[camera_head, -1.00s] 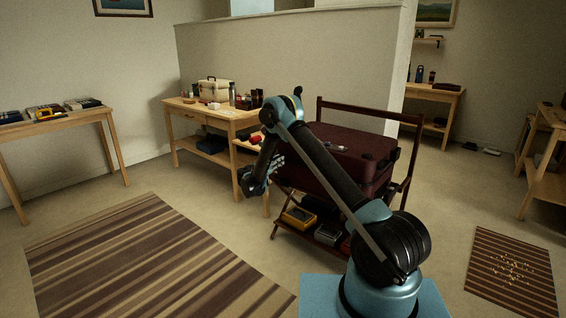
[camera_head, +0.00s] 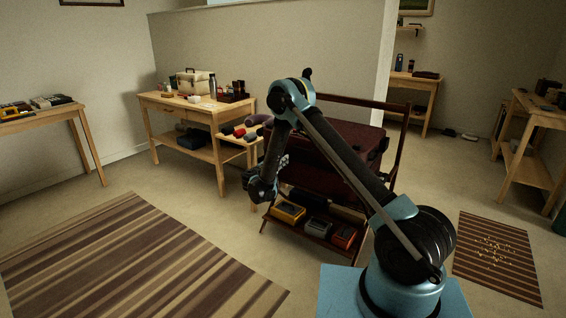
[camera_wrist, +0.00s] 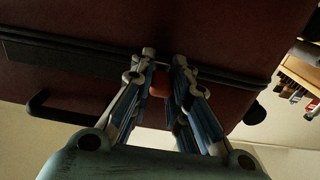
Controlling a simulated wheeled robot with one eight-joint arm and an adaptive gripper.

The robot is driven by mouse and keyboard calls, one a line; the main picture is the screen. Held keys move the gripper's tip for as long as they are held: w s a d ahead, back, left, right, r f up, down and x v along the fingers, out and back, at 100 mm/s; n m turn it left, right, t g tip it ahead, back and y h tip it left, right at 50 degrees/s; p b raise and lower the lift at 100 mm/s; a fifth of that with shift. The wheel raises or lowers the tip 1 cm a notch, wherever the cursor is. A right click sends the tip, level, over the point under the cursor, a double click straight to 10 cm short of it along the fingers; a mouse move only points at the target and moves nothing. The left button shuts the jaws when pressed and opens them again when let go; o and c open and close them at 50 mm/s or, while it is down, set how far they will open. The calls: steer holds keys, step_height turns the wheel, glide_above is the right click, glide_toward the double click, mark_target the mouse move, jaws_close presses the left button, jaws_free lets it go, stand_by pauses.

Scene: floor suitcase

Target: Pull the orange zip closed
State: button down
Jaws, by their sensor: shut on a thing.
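The dark maroon suitcase (camera_head: 322,155) lies on a dark wooden stand, partly hidden behind my arm. In the wrist view its side (camera_wrist: 85,55) fills the upper part, with a dark band running across it. My gripper (camera_head: 257,188) is at the suitcase's near left side. In the wrist view my gripper (camera_wrist: 160,75) has its fingers close together on a small orange-red zip pull (camera_wrist: 159,85) beside the dark band. The fingers hide part of the pull. I cannot tell how far the zip is closed.
The stand's lower shelf holds a yellow-and-black box (camera_head: 287,212) and other boxes. A wooden workbench (camera_head: 180,108) stands behind to the left. A striped rug (camera_head: 130,255) leaves open floor at left. A smaller mat (camera_head: 495,255) lies at right.

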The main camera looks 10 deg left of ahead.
steer(key=shift+w+d, duration=0.1)
steer(key=shift+d, duration=0.15)
steer(key=c, duration=1.5)
jaws_free()
steer(key=shift+s+a, duration=0.3)
steer(key=shift+s, duration=0.25)
steer(key=v, duration=1)
steer(key=shift+s+a, duration=0.15)
steer(key=shift+s, duration=0.25)
